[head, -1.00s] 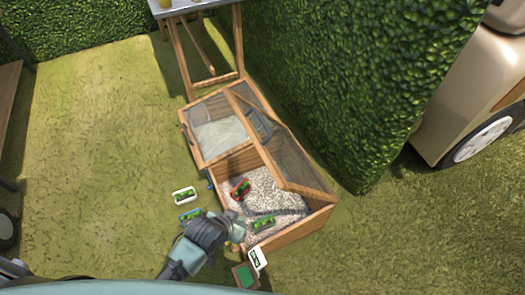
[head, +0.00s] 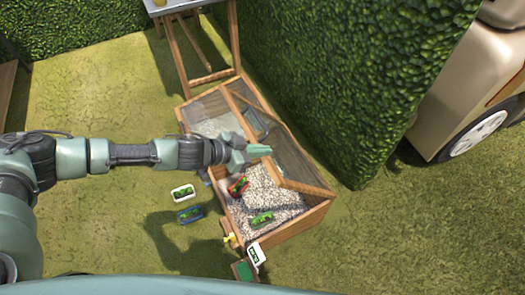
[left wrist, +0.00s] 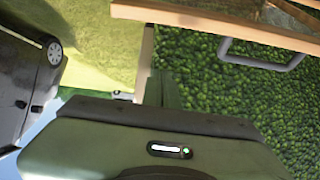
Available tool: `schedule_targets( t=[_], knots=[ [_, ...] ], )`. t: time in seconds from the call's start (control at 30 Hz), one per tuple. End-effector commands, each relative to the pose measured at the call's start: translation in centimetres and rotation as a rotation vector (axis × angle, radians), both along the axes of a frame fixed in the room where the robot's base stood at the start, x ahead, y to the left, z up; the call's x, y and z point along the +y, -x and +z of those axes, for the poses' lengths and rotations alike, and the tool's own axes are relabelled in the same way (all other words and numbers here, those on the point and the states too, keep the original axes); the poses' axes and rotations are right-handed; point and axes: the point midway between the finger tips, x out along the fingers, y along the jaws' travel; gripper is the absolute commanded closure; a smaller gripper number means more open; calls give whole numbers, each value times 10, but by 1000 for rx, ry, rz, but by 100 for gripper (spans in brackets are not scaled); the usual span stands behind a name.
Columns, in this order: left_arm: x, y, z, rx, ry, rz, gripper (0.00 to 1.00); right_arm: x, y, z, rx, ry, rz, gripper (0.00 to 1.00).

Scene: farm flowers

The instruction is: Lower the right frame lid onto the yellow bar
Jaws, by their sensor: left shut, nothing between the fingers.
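The wooden frame box has a right lid (head: 295,162) with a wood rim and a see-through panel. In the head view it stands raised and tilted at the hedge side, leaving the right compartment uncovered. My left gripper (head: 262,151) is shut and empty, over the box near the lid's lower left edge. I cannot tell whether it touches the lid. In the left wrist view a wooden rail (left wrist: 215,22) with a dark handle (left wrist: 265,60) crosses the top. A small yellow piece (head: 229,239) shows at the box's front corner; I cannot tell if it is the yellow bar.
A red planter (head: 237,186) and a green-planted tray (head: 261,219) sit in the gravel compartment. White (head: 182,192) and blue (head: 189,214) planters stand on the grass left of the box. A tall hedge (head: 340,80) stands close behind the lid.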

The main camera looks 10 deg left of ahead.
Motion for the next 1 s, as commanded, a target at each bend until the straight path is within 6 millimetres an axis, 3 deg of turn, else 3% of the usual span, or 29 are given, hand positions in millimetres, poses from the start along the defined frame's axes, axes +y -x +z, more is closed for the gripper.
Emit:
schedule_targets(
  t=[0.03,0.1,0.27,0.47,0.87,0.9,1.0],
  knots=[
    [17,-7,5,3,-10,2,100,2,0,1,0,-2,0,64],
    [32,-10,7,18,-12,3,100,4,0,1,0,-5,-1,64],
    [48,-14,8,36,-14,6,100,7,0,1,1,-9,0,64],
    [35,-22,-3,39,-14,4,100,7,0,-1,1,-8,0,64],
    [-25,-62,-47,37,-14,4,100,2,1,-8,2,-3,0,64],
    [-13,-56,-53,43,-16,11,100,2,1,-6,2,-3,0,64],
    [-4,-49,-61,41,-14,9,100,0,1,-5,1,0,1,64]
  ],
)
